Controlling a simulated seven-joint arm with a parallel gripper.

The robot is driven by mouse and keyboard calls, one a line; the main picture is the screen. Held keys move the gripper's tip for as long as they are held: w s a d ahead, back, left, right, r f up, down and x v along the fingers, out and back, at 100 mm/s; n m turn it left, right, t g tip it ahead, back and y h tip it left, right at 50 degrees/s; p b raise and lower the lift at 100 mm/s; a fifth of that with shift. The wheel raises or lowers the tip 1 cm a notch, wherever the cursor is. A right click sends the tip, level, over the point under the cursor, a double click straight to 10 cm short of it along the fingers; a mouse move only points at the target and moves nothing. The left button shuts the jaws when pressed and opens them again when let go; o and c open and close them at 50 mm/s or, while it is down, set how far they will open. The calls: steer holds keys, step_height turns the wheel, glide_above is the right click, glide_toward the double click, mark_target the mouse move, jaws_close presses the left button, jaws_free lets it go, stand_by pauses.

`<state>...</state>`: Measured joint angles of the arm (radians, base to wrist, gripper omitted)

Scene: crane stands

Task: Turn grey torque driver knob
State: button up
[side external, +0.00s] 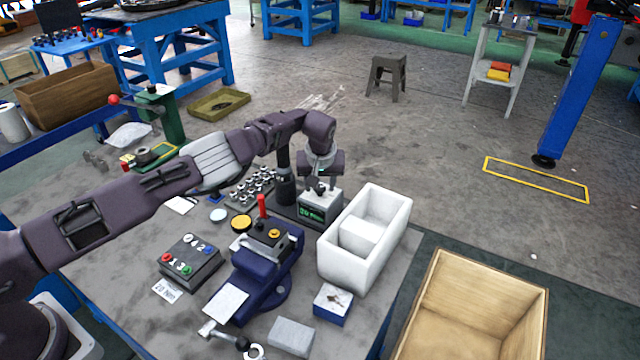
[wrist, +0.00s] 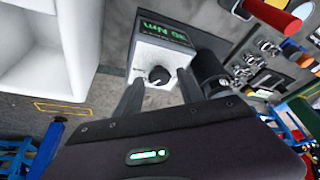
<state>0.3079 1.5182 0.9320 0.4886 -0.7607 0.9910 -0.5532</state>
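The torque driver (side external: 322,203) is a light grey box with a green display that appears to read 20 Nm. It stands on the bench left of the white bin, and its display shows upside down in the wrist view (wrist: 165,32). Its dark round knob (wrist: 158,76) sits on the pale top face. My gripper (wrist: 157,88) is open, with one finger on each side of the knob and a gap showing around it. In the side view my gripper (side external: 317,183) is low over the driver; its fingertips are too small there to tell contact.
A white two-part bin (side external: 335,262) stands close on the driver's right. A blue vise (side external: 262,275) with a red handle is in front. A button box (side external: 190,262), a 20 Nm card (side external: 170,291) and a rack of several sockets (side external: 250,187) lie left. A wooden crate (side external: 535,320) is right.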

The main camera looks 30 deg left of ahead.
steer(key=v, duration=0.7)
stand_by(0.3)
steer(key=shift+r, duration=0.1)
steer(key=shift+c, duration=0.2)
